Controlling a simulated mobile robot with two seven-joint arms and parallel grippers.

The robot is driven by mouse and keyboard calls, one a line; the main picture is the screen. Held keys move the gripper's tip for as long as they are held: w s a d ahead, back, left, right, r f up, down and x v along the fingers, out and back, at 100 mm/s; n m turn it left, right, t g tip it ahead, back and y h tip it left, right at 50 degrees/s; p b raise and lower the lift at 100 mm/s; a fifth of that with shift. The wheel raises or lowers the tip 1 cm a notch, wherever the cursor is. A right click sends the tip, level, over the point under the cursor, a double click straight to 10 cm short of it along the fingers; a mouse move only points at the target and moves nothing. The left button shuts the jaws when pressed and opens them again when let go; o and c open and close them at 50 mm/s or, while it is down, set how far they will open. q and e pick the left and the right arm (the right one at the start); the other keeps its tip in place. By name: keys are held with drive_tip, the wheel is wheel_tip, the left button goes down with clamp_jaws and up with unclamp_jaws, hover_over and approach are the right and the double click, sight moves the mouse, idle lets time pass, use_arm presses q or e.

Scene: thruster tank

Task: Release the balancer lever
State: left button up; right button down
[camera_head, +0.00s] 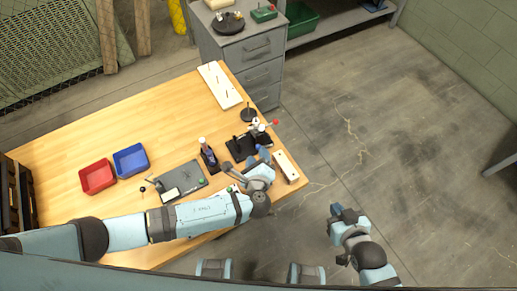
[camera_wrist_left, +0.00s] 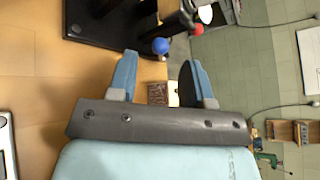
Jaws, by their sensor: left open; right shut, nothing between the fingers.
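A dark device with a black base (camera_head: 243,147) stands near the right end of the wooden table. A red ball (camera_head: 276,122) sticks out at its right side. In the left wrist view the black base (camera_wrist_left: 85,18) shows at the top, with a blue ball (camera_wrist_left: 160,46) and a red ball (camera_wrist_left: 197,29) on it. I cannot tell which part is the lever. My left gripper (camera_head: 260,155) is beside the device on its near side. It is open and empty in the left wrist view (camera_wrist_left: 158,75), with the blue ball beyond its fingertips. My right gripper (camera_head: 337,210) is shut and empty, off the table's right side.
A pale wooden block (camera_head: 286,167) lies just right of my left gripper. A dark bottle holder (camera_head: 209,158), a grey plate (camera_head: 184,181), a blue bin (camera_head: 131,160) and a red bin (camera_head: 97,176) stand to the left. A white board (camera_head: 219,86) lies further back. The floor at right is clear.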

use_arm(q)
drive_tip(key=shift+x, duration=1.65)
